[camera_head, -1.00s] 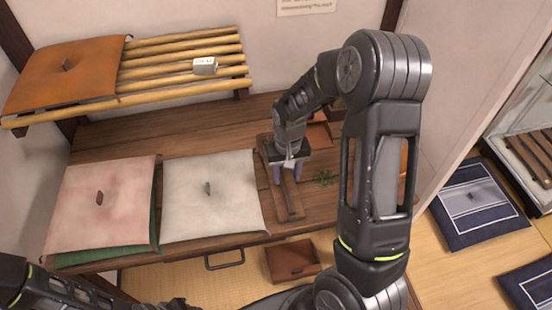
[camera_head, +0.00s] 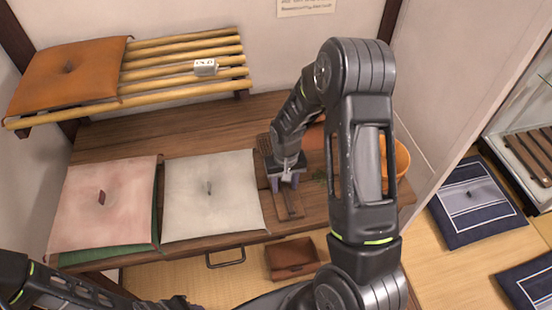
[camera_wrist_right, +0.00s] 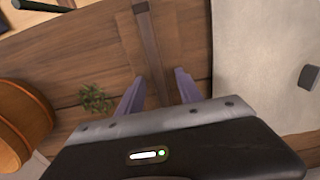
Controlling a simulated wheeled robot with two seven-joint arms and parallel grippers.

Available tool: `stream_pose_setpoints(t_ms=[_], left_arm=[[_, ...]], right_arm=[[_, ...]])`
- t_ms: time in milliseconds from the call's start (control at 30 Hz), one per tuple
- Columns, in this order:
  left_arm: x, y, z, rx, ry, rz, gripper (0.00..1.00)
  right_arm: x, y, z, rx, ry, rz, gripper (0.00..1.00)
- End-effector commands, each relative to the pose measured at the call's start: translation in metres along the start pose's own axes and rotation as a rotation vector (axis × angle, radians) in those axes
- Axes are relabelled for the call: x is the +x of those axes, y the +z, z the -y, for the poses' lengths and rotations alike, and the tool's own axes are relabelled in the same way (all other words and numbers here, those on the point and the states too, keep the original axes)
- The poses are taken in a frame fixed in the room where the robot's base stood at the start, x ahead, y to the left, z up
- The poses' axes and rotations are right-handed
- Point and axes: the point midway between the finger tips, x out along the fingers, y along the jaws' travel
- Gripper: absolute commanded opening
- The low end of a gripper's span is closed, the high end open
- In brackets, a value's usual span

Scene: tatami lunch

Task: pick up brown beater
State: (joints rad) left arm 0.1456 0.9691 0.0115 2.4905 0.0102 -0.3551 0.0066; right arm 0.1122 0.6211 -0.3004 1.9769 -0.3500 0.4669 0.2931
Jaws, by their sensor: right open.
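The brown beater (camera_head: 289,207) lies on the wooden table as a long, narrow brown piece, to the right of the white cushion. Its far part is hidden under my right gripper in the head view. My right gripper (camera_head: 285,184) is above it, pointing down, with its purple fingers apart. In the right wrist view, the beater's dark handle strip (camera_wrist_right: 147,45) runs between the two open fingers of the gripper (camera_wrist_right: 158,88), with nothing clamped. My left arm enters at the lower left, and its gripper end is dark and unclear at the bottom edge.
A white cushion (camera_head: 205,190) and a pink cushion (camera_head: 100,205) lie left on the table. A small green sprig (camera_wrist_right: 95,98) and an orange bowl (camera_wrist_right: 22,115) are near the gripper. A brown tray (camera_head: 292,258) is below the table's front edge. A bamboo rack (camera_head: 180,75) stands behind.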

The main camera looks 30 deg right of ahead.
Motion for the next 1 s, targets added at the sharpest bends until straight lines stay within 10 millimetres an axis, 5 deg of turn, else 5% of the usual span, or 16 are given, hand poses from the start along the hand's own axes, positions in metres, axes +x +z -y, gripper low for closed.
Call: stream_pose_setpoints(t_ms=[300,800,1000], left_arm=[[-0.0001,-0.0001,-0.0001,0.0,0.0,0.0,0.34],[-0.0001,-0.0002,-0.0001,0.0,0.0,0.0,0.34],[-0.0001,-0.0002,-0.0001,0.0,0.0,0.0,0.34]], right_arm=[[-0.0003,0.0001,-0.0001,0.0,0.0,0.0,0.43],[-0.0003,0.0001,-0.0001,0.0,0.0,0.0,0.02],[-0.0003,0.0001,-0.0001,0.0,0.0,0.0,0.0]])
